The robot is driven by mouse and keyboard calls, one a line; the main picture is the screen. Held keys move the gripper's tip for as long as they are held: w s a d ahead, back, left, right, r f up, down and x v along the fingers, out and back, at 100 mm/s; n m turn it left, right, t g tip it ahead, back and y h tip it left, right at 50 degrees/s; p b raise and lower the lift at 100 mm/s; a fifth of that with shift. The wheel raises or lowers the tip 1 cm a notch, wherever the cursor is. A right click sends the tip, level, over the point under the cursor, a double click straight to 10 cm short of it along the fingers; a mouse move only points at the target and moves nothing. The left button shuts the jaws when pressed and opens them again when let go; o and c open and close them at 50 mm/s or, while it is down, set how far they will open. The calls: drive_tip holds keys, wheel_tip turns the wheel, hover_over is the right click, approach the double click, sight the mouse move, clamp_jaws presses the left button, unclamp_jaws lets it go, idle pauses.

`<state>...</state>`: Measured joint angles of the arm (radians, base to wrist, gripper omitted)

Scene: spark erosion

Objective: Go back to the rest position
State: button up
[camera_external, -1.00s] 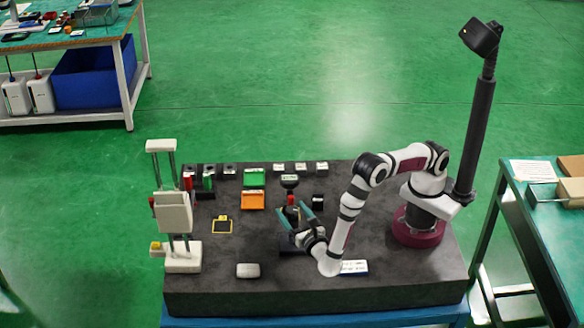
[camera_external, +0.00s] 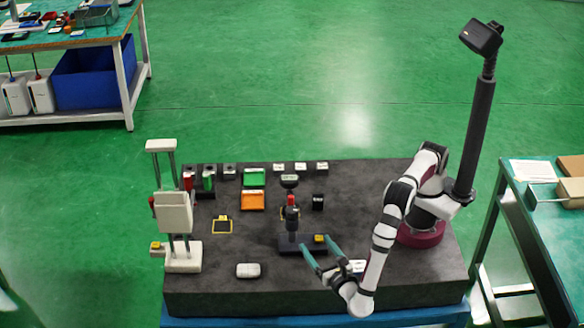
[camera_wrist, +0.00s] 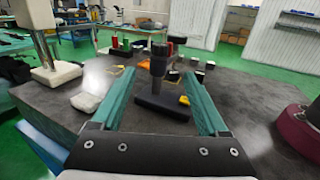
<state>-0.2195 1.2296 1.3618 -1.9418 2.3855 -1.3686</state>
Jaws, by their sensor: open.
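My gripper (camera_external: 320,257) is open and empty, low over the front right part of the dark worktop (camera_external: 400,282). Its two teal fingers point toward a black stand (camera_external: 287,243) with a red-topped upright part. In the wrist view, my gripper (camera_wrist: 168,112) shows its fingers spread wide apart, with the black stand (camera_wrist: 160,108) beyond, between them. A small yellow piece (camera_external: 319,238) sits at the right end of the stand's base.
A white press-like machine (camera_external: 174,212) stands at the left. Green (camera_external: 254,178) and orange (camera_external: 252,201) trays, a yellow frame (camera_external: 222,225) and a white block (camera_external: 248,270) lie on the worktop.

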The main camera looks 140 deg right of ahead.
drive_tip(key=s+a+r+m+y, duration=0.3)
drive_tip(key=s+r+m+y, duration=0.7)
drive_tip(key=s, duration=0.3)
drive_tip(key=s+a+m+t+y, duration=0.6)
drive_tip(key=s+a+m+y, duration=0.2)
drive_tip(key=s+a, duration=0.3)
drive_tip(key=shift+a+r+m+t, duration=0.15)
drive_tip(key=shift+r+m+t, duration=0.15)
drive_tip(key=shift+r+m, duration=0.25)
drive_tip(key=shift+f, duration=0.1)
